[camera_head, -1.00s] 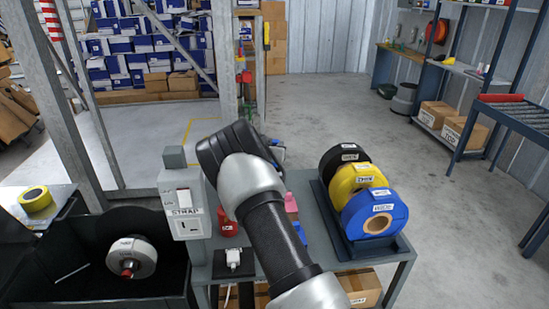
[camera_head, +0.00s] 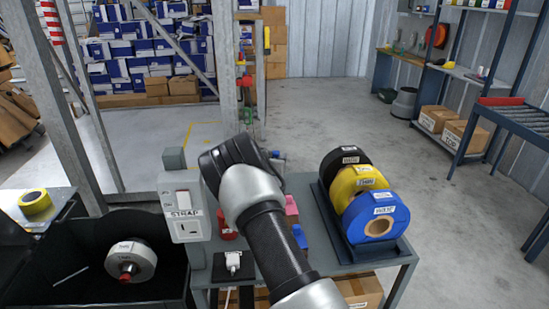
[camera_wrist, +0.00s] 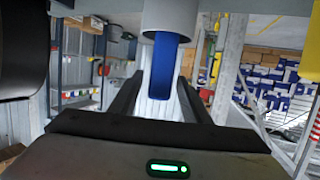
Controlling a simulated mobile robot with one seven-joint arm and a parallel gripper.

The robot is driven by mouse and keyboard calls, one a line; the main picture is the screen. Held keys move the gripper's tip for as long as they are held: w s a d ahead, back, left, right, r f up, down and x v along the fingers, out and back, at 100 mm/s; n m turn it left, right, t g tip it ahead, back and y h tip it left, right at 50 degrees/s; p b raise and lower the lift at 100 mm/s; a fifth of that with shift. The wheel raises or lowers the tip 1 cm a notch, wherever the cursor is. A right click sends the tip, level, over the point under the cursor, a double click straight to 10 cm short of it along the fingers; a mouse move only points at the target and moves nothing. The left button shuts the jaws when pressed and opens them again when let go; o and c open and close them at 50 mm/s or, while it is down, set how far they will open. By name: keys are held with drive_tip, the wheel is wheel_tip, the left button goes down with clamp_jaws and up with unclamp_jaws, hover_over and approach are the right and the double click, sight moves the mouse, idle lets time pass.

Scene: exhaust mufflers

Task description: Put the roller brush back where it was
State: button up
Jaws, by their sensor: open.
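I cannot pick out the roller brush for certain in either view. In the wrist view my gripper (camera_wrist: 158,84) is open, its two dark fingers apart. In the head view my gripper is hidden behind my arm. A pink item (camera_head: 291,206), a blue item (camera_head: 299,237) and a red item (camera_head: 227,228) on the grey bench (camera_head: 330,262) are partly hidden by my arm.
A rack of black (camera_head: 345,158), yellow (camera_head: 350,184) and blue (camera_head: 376,217) rolls stands on the bench's right side. A grey strap box (camera_head: 184,205) stands at its left. A black bin (camera_head: 60,292) at left holds a white reel (camera_head: 140,262). Open floor lies beyond.

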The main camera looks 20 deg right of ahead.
drive_tip(key=shift+r, duration=0.3)
drive_tip(key=s+a+r+n+g+y+p, duration=0.1)
drive_tip(key=s+a+r+y, duration=0.2)
drive_tip(key=s+a+r, duration=0.5)
drive_tip(key=s+a+r+n+g+y, duration=0.1)
drive_tip(key=s+a+r+y, duration=0.25)
drive_tip(key=s+r, duration=0.45)
drive_tip(key=s+a+r+n+g+y+p, duration=0.1)
drive_tip(key=s+a+r+y, duration=0.4)
drive_tip(key=s, duration=0.6)
drive_tip(key=s+n+g+h, duration=0.3)
drive_tip(key=s, duration=2.5)
drive_tip(key=shift+n+g, duration=0.3)
drive_tip(key=shift+n, duration=0.1)
drive_tip(key=shift+s, duration=0.1)
